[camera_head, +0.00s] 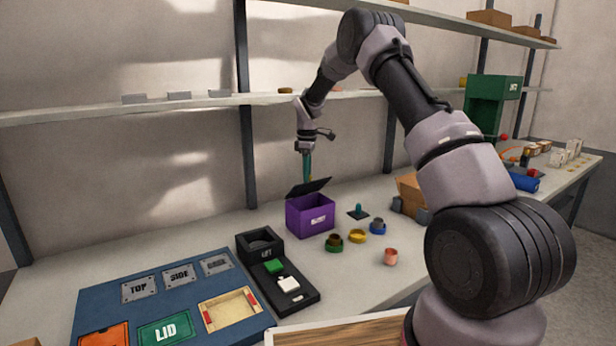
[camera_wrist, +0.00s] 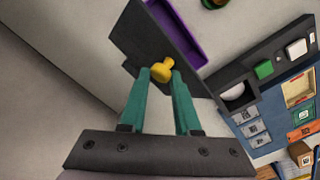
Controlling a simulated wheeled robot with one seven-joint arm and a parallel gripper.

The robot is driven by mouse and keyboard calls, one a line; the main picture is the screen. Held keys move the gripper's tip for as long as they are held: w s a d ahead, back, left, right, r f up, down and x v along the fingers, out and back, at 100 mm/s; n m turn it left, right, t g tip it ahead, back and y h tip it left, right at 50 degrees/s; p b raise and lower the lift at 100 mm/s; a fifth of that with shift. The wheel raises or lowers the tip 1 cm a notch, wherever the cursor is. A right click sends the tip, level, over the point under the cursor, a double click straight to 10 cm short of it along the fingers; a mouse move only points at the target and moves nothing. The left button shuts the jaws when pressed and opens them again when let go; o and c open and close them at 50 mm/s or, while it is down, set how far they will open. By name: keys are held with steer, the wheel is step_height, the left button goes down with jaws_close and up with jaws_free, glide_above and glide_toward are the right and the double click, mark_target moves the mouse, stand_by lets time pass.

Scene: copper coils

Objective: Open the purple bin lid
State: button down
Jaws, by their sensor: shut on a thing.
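The purple bin (camera_head: 311,217) stands on the workbench near the wall in the head view, with a white label on its front. Its dark lid (camera_head: 309,187) is tilted up, leaving a gap over the bin. In the wrist view the lid (camera_wrist: 150,38) is a dark panel beside the purple bin rim (camera_wrist: 186,38). A yellow knob (camera_wrist: 161,71) sits on the lid. My gripper (camera_wrist: 162,76) has teal fingers shut on this knob. In the head view my gripper (camera_head: 307,168) is just above and behind the lid; the knob is hidden there.
A black tray with a green button (camera_head: 273,266) and a blue board (camera_head: 190,285) lie left and in front of the bin. Several small round parts, including a copper cup (camera_head: 390,256), stand to its right. A shelf (camera_head: 200,104) runs along the wall behind.

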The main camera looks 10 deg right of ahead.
steer(key=shift+w+d+f, duration=0.2)
steer(key=shift+d, duration=0.35)
steer(key=c, duration=0.6)
jaws_free()
steer(key=shift+w+f, duration=0.15)
steer(key=shift+a, duration=0.1)
steer(key=shift+s, duration=0.2)
